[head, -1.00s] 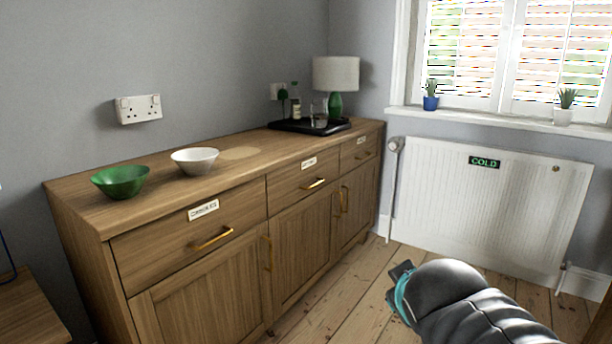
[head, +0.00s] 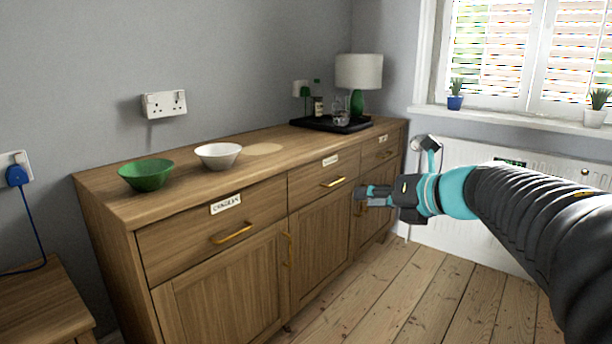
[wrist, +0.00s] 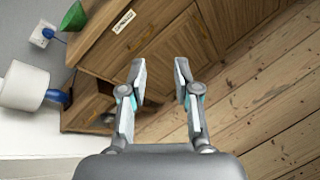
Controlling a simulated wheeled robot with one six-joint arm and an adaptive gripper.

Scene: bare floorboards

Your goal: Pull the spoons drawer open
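The wooden sideboard (head: 225,282) has a row of three shut drawers, each with a pale label and brass handle. The near-left drawer (head: 185,242) has a label (head: 226,204) whose writing I cannot read surely. The middle drawer (head: 312,188) and far-right drawer (head: 374,158) have labels too small to read, so I cannot tell which is the spoons drawer. My gripper (head: 360,195) is in front of the sideboard's right part, below the far drawer in the picture. In the wrist view my gripper (wrist: 160,75) is open and empty, fingers apart.
A green bowl (head: 146,174) and white bowl (head: 218,155) stand on the sideboard; a black tray (head: 311,124) and green lamp (head: 358,72) are behind. A low side table (head: 40,301) is at left; the wrist view shows a white-shaded lamp (wrist: 22,86). Floorboards (head: 400,290) in front are clear.

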